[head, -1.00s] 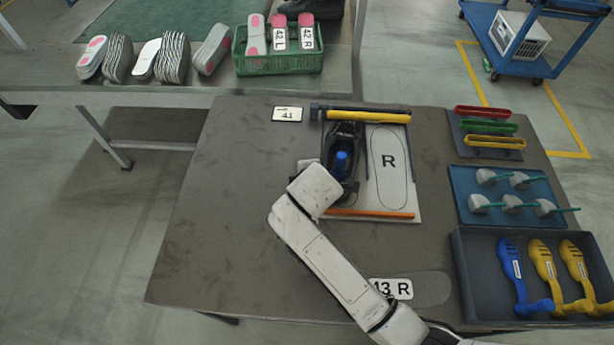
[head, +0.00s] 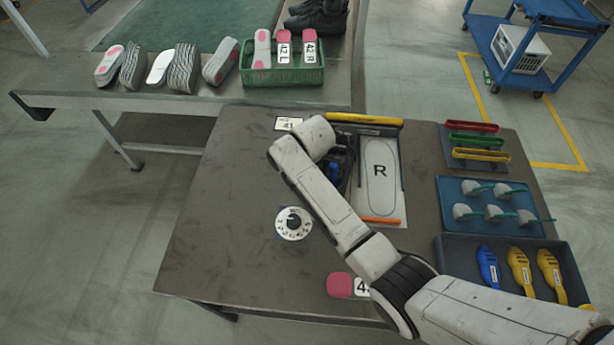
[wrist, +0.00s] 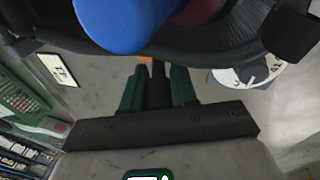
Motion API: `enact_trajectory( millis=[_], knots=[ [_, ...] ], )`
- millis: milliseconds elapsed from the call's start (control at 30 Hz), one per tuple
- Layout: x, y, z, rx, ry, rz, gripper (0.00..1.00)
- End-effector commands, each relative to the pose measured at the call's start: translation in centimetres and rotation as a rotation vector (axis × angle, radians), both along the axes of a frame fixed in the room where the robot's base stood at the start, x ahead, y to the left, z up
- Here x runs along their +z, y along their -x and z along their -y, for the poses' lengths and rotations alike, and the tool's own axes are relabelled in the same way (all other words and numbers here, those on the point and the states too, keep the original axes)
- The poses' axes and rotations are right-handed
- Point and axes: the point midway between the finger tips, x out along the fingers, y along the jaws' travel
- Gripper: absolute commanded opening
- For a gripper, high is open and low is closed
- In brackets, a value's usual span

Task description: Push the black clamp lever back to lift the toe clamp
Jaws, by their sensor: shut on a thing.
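My gripper (wrist: 157,85) is shut, its dark green fingers on either side of a black piece that looks like the clamp lever (wrist: 158,88). In the head view my wrist hides the fingers and the lever at the far left corner of the fixture plate (head: 396,205). A black shoe (head: 346,168) with a blue last (head: 334,171) in it stands on the plate's left side, partly behind my arm. In the wrist view the blue last (wrist: 125,22) and black shoe (wrist: 235,40) fill the top. The toe clamp cannot be made out clearly.
A yellow bar (head: 365,119) runs along the plate's far edge and an orange strip (head: 380,221) along its near edge. A round dial (head: 293,223) and a 41 card (head: 288,124) lie left. Trays (head: 488,205) stand right. The table's left part is clear.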

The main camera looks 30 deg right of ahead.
Motion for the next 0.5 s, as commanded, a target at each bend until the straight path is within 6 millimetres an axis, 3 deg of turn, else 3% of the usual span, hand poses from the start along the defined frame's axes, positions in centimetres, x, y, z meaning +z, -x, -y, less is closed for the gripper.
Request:
enact_trajectory(
  millis=[233,500],
  knots=[
    [0.3,-1.5,1.0,-0.001,-0.138,-0.19,0.0],
    [-0.2,-2.8,2.0,0.0,-0.128,-0.173,0.0]
  ],
)
